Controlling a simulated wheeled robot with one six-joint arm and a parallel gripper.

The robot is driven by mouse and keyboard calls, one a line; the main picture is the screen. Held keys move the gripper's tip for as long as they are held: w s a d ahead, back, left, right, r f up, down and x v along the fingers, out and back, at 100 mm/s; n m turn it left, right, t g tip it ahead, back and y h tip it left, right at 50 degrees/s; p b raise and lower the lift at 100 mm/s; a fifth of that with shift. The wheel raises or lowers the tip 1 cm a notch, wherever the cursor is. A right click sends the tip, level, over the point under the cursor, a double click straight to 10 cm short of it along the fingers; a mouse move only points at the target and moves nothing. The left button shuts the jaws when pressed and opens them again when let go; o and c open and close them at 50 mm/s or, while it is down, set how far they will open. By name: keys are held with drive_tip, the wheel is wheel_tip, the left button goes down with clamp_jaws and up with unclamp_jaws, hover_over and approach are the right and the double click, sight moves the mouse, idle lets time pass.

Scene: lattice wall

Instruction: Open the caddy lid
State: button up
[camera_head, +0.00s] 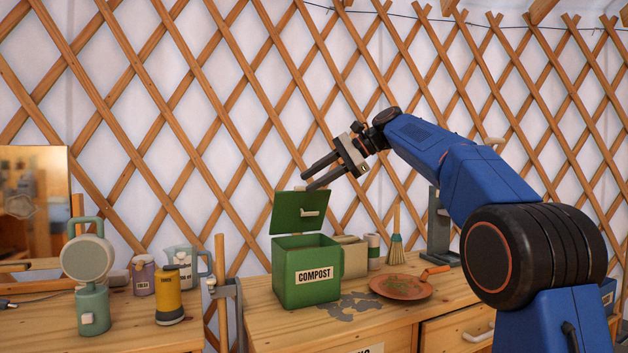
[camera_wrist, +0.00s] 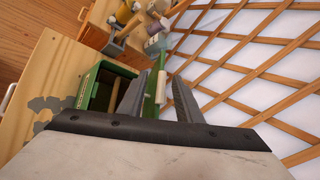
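The green compost caddy (camera_head: 306,283) stands on the wooden bench with its mouth uncovered. Its green lid (camera_head: 287,220) is raised nearly upright at the back edge, with a pale handle (camera_head: 310,212) facing front. My gripper (camera_head: 306,180) is at the lid's top edge, its two fingers apart. In the wrist view, the lid (camera_wrist: 153,92) shows nearly edge-on between the spread fingers, and the handle (camera_wrist: 161,88) is beside it. I cannot tell whether a finger touches the lid. The caddy's open box (camera_wrist: 105,88) shows to the left there.
A terracotta plate (camera_head: 403,287) with green scraps lies right of the caddy, near a small brush (camera_head: 396,250). Tan boxes (camera_head: 353,257) stand behind the caddy. A yellow canister (camera_head: 168,296) and jug (camera_head: 184,264) stand left. The lattice wall (camera_head: 230,110) is close behind.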

drive_tip(key=v, duration=1.7)
drive_tip(key=shift+d, duration=0.2)
drive_tip(key=shift+r, duration=0.1)
drive_tip(key=shift+c, duration=0.7)
